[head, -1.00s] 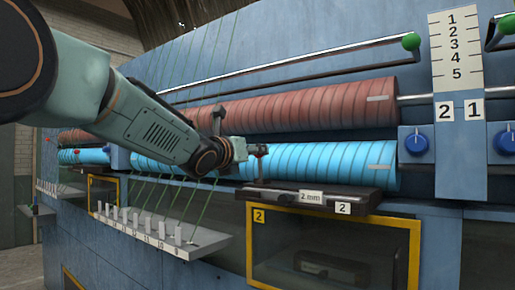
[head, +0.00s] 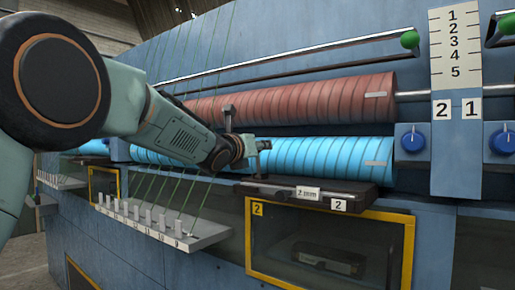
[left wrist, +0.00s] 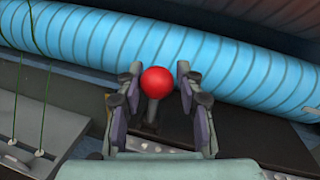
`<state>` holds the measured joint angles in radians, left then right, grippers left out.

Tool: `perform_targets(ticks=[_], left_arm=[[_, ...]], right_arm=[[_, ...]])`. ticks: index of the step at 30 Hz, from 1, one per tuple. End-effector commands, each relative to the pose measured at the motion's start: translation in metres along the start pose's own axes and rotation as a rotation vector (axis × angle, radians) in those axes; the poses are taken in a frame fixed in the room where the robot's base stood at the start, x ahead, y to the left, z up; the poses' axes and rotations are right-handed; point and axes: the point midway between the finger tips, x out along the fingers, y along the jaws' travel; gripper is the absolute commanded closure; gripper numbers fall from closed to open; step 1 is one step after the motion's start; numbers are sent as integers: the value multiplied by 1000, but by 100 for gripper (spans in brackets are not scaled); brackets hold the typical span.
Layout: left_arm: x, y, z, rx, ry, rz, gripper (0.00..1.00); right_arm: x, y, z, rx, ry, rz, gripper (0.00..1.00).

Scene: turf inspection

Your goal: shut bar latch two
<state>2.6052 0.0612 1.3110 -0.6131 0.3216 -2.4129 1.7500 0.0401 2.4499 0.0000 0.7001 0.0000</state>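The dark bar (head: 285,191) of station two carries a "2 mm" label and a "2" tag, and sits below the light blue roller (head: 320,155). Its latch is a short lever with a red ball knob (left wrist: 157,82), seen in the left wrist view. My left gripper (head: 262,146) is at the left end of this bar. In the left wrist view my left gripper (left wrist: 159,80) has its fingers apart, one on each side of the knob. A narrow gap shows at the right finger; contact at the left finger is unclear. My right gripper is out of view.
A reddish roller (head: 300,103) lies above the blue one. A shelf with numbered pegs (head: 165,228) and green cords is at the left. A yellow-framed window (head: 330,283) is below the bar. Blue knobs (head: 413,141) and green-knobbed rods (head: 409,40) are at the right.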

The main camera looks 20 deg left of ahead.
Motion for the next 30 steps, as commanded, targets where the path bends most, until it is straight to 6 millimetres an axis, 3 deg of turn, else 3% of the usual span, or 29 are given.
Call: perform_targets(ticks=[11,30], left_arm=[[0,0,1,0,-1,0,99],[-1,5,0,-2,-14,-2,100]], right_arm=[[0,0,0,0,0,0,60],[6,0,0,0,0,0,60]])
